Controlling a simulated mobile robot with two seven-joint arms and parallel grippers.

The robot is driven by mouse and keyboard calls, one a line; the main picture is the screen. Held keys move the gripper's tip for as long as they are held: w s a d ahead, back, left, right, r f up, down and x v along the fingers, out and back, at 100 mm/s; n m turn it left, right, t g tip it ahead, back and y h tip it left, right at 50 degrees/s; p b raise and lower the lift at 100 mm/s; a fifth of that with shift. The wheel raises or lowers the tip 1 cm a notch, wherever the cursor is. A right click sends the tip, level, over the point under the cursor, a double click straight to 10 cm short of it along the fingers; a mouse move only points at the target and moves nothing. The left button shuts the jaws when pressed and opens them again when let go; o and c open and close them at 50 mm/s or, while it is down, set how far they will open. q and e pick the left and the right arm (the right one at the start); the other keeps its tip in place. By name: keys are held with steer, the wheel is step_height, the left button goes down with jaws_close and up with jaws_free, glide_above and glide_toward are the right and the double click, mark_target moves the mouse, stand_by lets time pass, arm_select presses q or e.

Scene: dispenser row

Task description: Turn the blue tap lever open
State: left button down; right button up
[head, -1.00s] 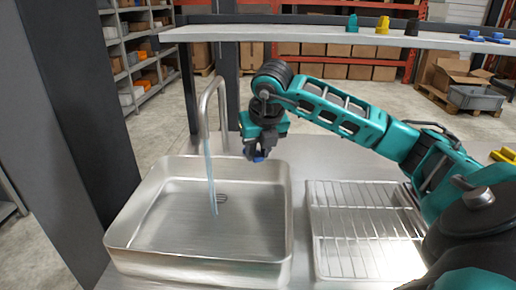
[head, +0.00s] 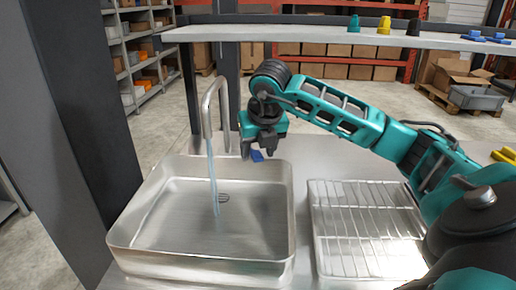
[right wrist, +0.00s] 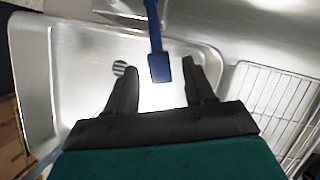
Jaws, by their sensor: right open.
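The blue tap lever (head: 257,156) shows just below my right gripper (head: 258,148), beside the steel tap (head: 207,112). In the right wrist view the blue lever (right wrist: 158,66) reaches down from the top edge. Its wide end lies in the gap between the two dark fingers of my right gripper (right wrist: 160,74), with a space on each side. The gripper is open and not closed on it. A thin stream of water (head: 213,180) runs from the tap spout into the basin. The lever's base is hidden in the head view. My left gripper is out of view.
The steel sink basin (head: 120,243) stands below the tap. A wire drying rack (head: 365,225) lies to its right on the steel counter (head: 320,160). A pale shelf (head: 330,34) with small coloured items crosses the back.

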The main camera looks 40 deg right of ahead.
steer(key=p+v, duration=0.1)
steer(key=v, duration=1.2)
stand_by(0.4)
